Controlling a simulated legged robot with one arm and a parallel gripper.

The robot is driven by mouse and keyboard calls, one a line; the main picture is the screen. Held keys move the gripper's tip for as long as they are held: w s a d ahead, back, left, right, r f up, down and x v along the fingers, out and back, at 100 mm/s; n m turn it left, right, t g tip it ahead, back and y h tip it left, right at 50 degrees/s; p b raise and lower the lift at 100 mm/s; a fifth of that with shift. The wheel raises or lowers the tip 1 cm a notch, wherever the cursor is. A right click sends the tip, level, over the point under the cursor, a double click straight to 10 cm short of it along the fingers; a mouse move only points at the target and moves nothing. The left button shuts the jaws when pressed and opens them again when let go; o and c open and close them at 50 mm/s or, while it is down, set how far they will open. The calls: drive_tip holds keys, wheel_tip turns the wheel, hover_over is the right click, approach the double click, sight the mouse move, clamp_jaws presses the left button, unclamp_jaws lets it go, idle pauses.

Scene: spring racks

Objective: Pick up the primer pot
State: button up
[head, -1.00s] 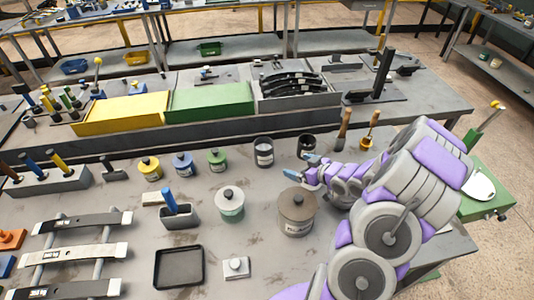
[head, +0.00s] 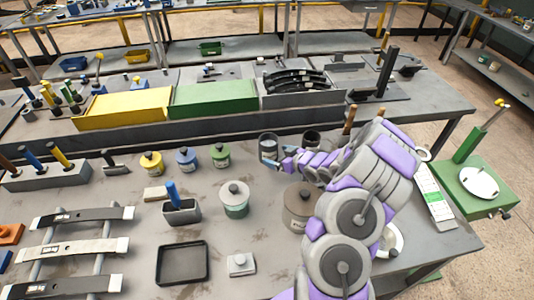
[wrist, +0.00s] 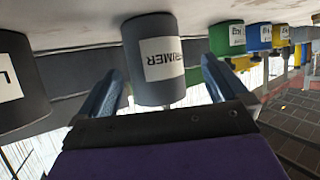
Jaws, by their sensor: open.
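The primer pot (head: 267,146) is a dark grey cylinder with a white label, standing on the grey bench. In the wrist view the primer pot (wrist: 155,62) appears upside down, its label reading PRIMER. My gripper (head: 277,163) is open and close to the pot's near side, its blue fingers pointing at it. In the wrist view my gripper (wrist: 158,82) has one finger on each side of the pot's outline, with gaps visible. Nothing is held. I cannot tell how far the fingers reach along the pot.
Another dark pot (head: 311,141) stands just right of the primer pot. Green (head: 221,155), blue (head: 186,159) and yellow (head: 151,163) pots stand left of it. A raised ledge with green (head: 212,100) and yellow bins runs behind.

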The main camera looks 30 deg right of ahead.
sight(275, 153)
drive_tip(key=shift+w+d+f+b, duration=0.1)
drive_tip(key=shift+w+f+b, duration=0.4)
drive_tip(key=shift+w, duration=0.55)
drive_tip(key=shift+w+d+f+b, duration=0.1)
drive_tip(key=shift+w+f+b, duration=0.2)
drive_tip(key=shift+w+f, duration=0.5)
drive_tip(key=shift+w+a+r, duration=0.1)
drive_tip(key=shift+w+a, duration=0.15)
drive_tip(key=shift+w, duration=0.2)
drive_tip(key=shift+w+a, duration=0.1)
drive_tip(key=shift+a, duration=0.3)
drive_tip(key=shift+d, duration=0.45)
drive_tip(key=c, duration=0.7)
drive_tip(key=shift+a, duration=0.3)
drive_tip(key=c, duration=0.6)
drive_tip(key=shift+d+r, duration=0.15)
